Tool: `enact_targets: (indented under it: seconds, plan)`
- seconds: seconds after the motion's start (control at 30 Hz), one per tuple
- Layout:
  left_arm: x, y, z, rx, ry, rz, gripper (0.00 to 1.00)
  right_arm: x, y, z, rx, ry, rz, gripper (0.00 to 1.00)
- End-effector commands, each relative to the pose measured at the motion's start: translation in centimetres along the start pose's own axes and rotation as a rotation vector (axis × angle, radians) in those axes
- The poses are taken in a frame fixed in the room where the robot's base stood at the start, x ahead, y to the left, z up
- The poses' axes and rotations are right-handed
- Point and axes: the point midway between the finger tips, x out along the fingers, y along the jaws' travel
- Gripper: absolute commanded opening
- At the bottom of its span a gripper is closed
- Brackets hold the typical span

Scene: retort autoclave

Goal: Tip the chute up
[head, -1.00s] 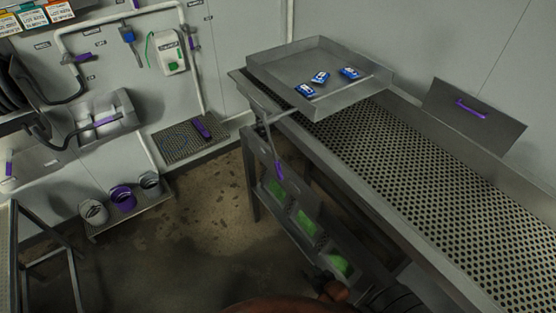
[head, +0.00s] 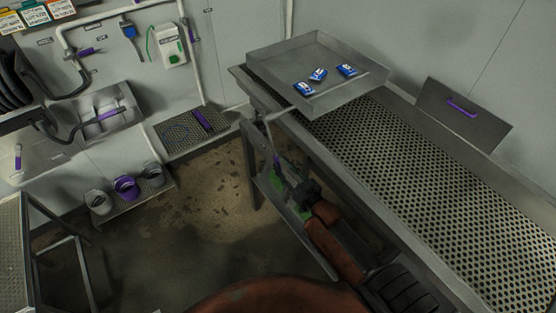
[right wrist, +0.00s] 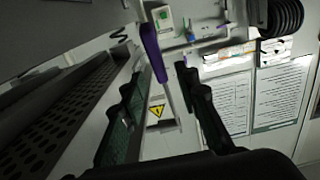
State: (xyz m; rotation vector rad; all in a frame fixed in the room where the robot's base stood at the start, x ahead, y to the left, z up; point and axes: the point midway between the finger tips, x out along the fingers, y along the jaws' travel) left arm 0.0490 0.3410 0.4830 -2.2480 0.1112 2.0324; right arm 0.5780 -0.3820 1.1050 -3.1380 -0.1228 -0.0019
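The chute (head: 290,67) is a shallow grey metal tray above the far end of the perforated bench, with several blue-and-white packets (head: 318,74) lying in it. A thin metal lever hangs from its left side and ends in a purple handle (head: 277,160). My right gripper (head: 288,182) is just below this handle in the head view. In the right wrist view the purple handle (right wrist: 153,52) lies ahead, between the lines of the two open fingers (right wrist: 165,85). I see no clear contact. My left gripper is not in view.
The perforated bench (head: 420,170) runs along the right, with a grey flap (head: 463,115) with a purple handle behind it. My right arm is beside the bench's front edge, over the green-marked panels. Several buckets (head: 126,190) stand at left. The middle floor is clear.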

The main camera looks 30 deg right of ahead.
Motion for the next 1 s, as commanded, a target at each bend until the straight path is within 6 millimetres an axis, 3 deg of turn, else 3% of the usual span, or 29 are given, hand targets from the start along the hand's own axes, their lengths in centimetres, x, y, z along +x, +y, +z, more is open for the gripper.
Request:
enact_targets:
  seconds: [0.23, 0.6, 1.0]
  plan:
    - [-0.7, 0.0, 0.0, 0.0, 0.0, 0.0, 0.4, 3.2, 0.0, -0.1, -0.001, -0.001, 0.0, 0.29]
    - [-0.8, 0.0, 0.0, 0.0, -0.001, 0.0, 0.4, 3.9, 0.0, 0.1, -0.001, -0.002, 0.0, 0.29]
    - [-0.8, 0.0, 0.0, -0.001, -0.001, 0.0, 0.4, 3.8, 0.0, 0.1, -0.001, -0.002, 0.0, 0.02]
